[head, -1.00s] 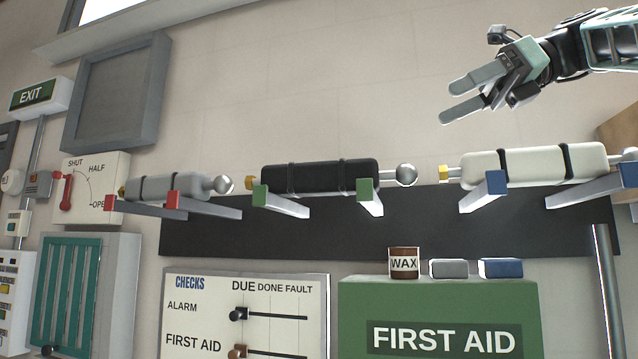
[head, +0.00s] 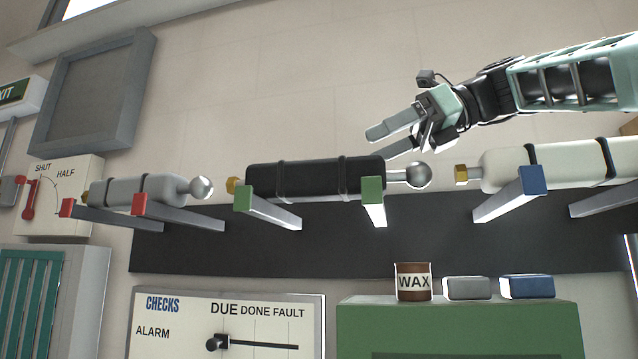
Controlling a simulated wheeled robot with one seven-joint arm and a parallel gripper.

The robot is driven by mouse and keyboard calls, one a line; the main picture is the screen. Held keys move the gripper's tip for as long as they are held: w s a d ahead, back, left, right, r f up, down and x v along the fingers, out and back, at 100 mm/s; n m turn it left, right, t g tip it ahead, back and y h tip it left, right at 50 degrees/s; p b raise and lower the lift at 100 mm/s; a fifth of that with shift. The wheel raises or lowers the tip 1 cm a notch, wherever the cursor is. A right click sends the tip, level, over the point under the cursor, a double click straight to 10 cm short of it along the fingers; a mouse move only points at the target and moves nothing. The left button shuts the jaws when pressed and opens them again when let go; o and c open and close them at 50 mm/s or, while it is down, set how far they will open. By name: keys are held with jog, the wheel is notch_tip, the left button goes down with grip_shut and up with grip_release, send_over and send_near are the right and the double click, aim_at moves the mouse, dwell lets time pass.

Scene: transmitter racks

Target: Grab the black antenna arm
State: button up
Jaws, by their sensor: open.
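The black antenna arm (head: 312,178) lies level across two pegs with green ends (head: 373,192), in the middle of the wall rack. It has a brass fitting at its left end and a silver ball at its right end. My gripper (head: 384,143) is open and empty. It shows above the right part of the black arm, its fingers pointing left and a little down. In the picture the lower finger comes close to the arm's top right edge; I cannot tell the gap in depth.
A grey arm (head: 140,191) rests on red-ended pegs at left. A white arm (head: 570,165) rests on blue-ended pegs at right. Below stand a WAX tin (head: 413,282), a grey block (head: 467,288) and a blue block (head: 527,287) on a green cabinet (head: 450,325).

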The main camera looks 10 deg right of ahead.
aim_at(344, 157)
jog(key=shift+x, duration=0.75)
jog(key=x, duration=0.2)
jog(key=p+x, duration=0.1)
jog(key=x, duration=0.1)
jog(key=shift+s+a+r, duration=0.15)
jog(key=shift+s+a, duration=0.05)
jog(key=shift+s, duration=0.05)
jog(key=shift+w+a+f, duration=0.25)
jog(key=shift+a+f, duration=0.05)
jog(key=shift+a, duration=0.2)
jog(key=c, duration=1.2)
jog(key=shift+c, duration=0.9)
jog(key=shift+r, duration=0.1)
